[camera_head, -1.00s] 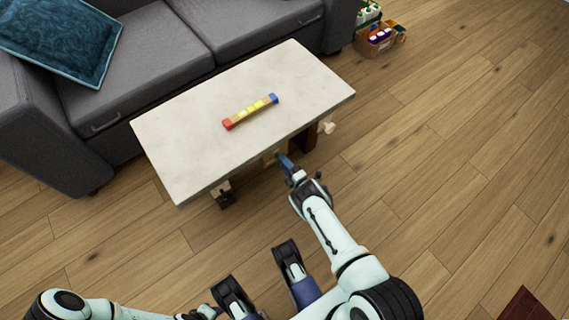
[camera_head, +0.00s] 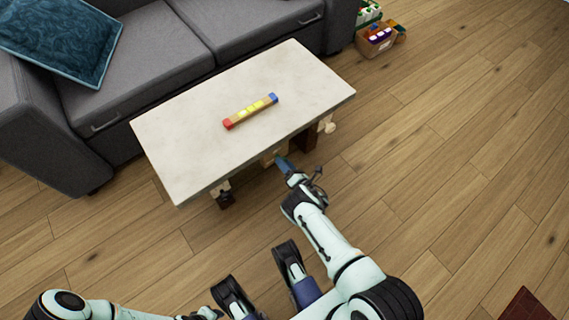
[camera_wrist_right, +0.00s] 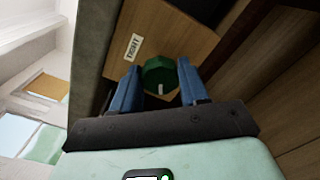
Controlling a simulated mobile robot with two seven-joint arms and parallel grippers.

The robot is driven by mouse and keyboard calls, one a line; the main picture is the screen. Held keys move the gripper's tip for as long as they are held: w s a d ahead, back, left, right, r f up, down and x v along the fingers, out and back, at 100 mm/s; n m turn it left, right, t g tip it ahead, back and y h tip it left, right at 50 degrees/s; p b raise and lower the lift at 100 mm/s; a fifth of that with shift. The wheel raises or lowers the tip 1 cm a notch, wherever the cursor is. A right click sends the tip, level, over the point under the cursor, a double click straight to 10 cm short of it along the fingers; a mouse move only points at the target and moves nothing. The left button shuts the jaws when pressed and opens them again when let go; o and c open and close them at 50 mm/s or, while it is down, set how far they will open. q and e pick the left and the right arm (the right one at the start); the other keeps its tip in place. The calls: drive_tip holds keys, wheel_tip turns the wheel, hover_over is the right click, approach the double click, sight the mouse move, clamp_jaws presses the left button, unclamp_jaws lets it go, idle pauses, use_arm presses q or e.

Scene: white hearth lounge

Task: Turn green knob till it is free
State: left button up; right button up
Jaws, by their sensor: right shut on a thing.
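In the right wrist view a dark green knob (camera_wrist_right: 160,76) with a pale mark sits on a wooden panel (camera_wrist_right: 165,35) under the table top. A label reading "TIGHT" (camera_wrist_right: 134,47) is on the panel beside it. My right gripper (camera_wrist_right: 158,88) has its two blue fingers on either side of the knob, shut on it. In the head view my right gripper (camera_head: 284,165) is at the front edge of the white table (camera_head: 190,150), and the knob is hidden there.
A bar with red, yellow and blue parts (camera_head: 250,111) lies on the table. Pale fittings (camera_head: 327,125) show under the table's edge. A grey sofa (camera_head: 150,50) stands behind, and a box of items (camera_head: 377,40) at the back right.

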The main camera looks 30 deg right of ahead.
drive_tip(key=shift+d, duration=0.1)
idle(0.4)
drive_tip(key=o, duration=1.1)
drive_tip(key=shift+c, duration=0.2)
use_arm(q)
drive_tip(key=w+d+r+t+p, duration=0.1)
drive_tip(key=w+r+t+p, duration=0.2)
drive_tip(key=w+r, duration=0.3)
drive_tip(key=shift+w+r+m+p, duration=0.15)
drive_tip(key=shift+w+m+p, duration=0.15)
drive_tip(key=shift+w+p, duration=0.55)
use_arm(e)
drive_tip(key=s+d, duration=0.1)
drive_tip(key=s, duration=1.2)
drive_tip(key=shift+s, duration=0.25)
use_arm(q)
drive_tip(key=shift+w, duration=0.2)
